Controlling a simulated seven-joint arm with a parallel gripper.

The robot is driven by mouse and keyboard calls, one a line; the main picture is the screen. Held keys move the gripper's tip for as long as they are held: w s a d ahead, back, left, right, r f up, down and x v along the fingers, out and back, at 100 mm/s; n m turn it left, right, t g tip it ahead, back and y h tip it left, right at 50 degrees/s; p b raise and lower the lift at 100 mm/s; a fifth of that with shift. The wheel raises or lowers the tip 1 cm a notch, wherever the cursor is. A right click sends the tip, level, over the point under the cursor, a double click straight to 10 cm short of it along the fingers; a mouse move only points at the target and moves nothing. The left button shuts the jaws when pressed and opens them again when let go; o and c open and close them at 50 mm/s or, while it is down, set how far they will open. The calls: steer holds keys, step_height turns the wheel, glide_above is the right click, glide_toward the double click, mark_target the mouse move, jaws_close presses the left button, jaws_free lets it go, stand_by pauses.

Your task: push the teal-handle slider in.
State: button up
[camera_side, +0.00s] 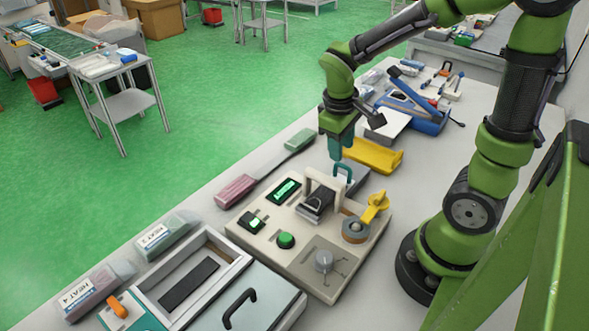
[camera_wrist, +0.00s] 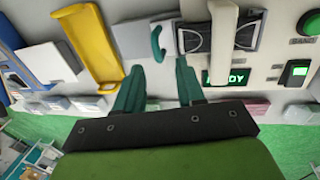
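The teal handle (camera_side: 344,171) is a small upright loop on a grey slider part at the far edge of the cream control panel (camera_side: 290,262). In the wrist view the teal handle (camera_wrist: 157,43) shows as a curved hook beyond my fingertips and roughly between them. My gripper (camera_side: 335,152) has teal fingers and points down just above and to the left of the handle. In the wrist view my gripper (camera_wrist: 159,66) is open, with nothing between its fingers. I cannot tell whether a fingertip touches the handle.
A cream bridge-shaped frame (camera_side: 325,184) stands close by on the panel. A yellow bracket (camera_side: 374,156) lies just behind the handle. A yellow lever (camera_side: 376,204), a green button (camera_side: 286,240) and a lit green display (camera_wrist: 222,77) are on the panel.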

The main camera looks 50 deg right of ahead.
step_height(320, 180, up, 11)
steer(key=a, duration=0.2)
steer(key=shift+a, duration=0.15)
steer(key=shift+r, duration=0.1)
steer(key=s+a+m+t+y, duration=0.4)
steer(key=a+t, duration=0.3)
steer(key=shift+s+a+r, duration=0.3)
stand_by(1.2)
